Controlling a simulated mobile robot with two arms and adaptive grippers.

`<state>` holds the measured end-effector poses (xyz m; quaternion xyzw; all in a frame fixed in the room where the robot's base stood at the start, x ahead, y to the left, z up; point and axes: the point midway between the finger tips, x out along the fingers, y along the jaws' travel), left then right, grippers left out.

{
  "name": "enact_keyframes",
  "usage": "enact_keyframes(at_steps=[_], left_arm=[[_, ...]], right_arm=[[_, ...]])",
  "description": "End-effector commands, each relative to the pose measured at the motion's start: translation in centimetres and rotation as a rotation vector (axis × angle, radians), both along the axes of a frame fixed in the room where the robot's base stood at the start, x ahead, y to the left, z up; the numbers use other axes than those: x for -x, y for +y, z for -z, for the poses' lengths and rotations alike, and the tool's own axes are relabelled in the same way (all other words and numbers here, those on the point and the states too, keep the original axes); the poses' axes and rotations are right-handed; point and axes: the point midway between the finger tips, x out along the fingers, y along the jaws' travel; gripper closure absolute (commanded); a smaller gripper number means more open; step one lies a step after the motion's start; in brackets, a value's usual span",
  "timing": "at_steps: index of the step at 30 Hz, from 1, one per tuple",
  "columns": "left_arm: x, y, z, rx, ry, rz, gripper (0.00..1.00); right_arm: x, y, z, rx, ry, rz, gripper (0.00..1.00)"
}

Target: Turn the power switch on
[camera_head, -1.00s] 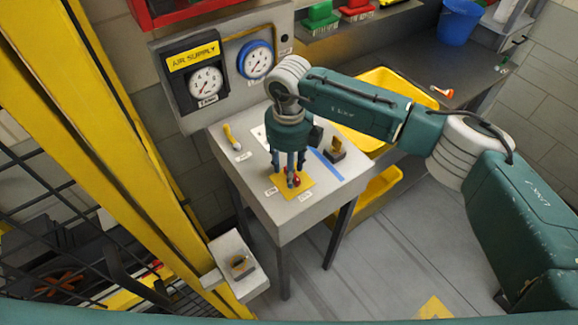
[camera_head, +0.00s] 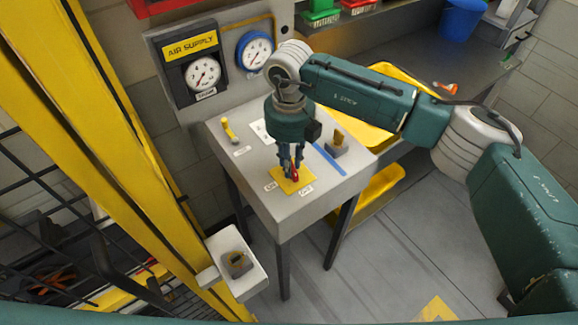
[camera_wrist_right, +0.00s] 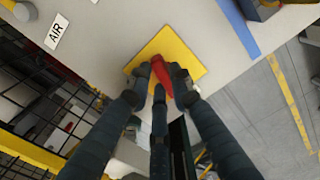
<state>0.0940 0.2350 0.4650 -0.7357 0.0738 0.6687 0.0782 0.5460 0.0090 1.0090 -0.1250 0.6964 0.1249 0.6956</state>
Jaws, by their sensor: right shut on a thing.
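The power switch shows as a red lever (camera_head: 293,174) on a square yellow plate (camera_head: 301,186) near the front of a grey sloped panel. My right gripper (camera_head: 291,170) comes down from above and is shut on the red lever. In the right wrist view, the fingertips (camera_wrist_right: 163,76) press on both sides of the red lever (camera_wrist_right: 160,70), over the yellow plate (camera_wrist_right: 188,45). The fingers hide part of the lever. My left gripper is not in view.
A yellow lever (camera_head: 229,129) and a yellow-handled switch (camera_head: 338,142) stand on the same panel. Gauges (camera_head: 204,74) are behind it. A small box with a knob (camera_head: 238,263) sits on the yellow post (camera_head: 150,190). Yellow bins (camera_head: 384,188) are to the right.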

Motion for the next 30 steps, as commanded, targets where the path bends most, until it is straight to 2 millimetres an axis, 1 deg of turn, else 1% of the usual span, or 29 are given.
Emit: enact_keyframes(at_steps=[1,6,18,30], left_arm=[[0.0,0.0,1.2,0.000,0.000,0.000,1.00],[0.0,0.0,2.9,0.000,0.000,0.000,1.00],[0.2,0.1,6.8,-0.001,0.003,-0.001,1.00],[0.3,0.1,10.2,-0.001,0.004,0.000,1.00]], right_arm=[[-0.1,0.0,0.4,0.000,-0.003,0.044,1.00],[-0.2,-0.1,0.4,-0.001,-0.004,0.205,1.00],[-0.4,-0.3,0.3,0.000,-0.003,0.586,1.00],[-0.5,-0.6,0.2,-0.002,-0.003,0.959,1.00]])
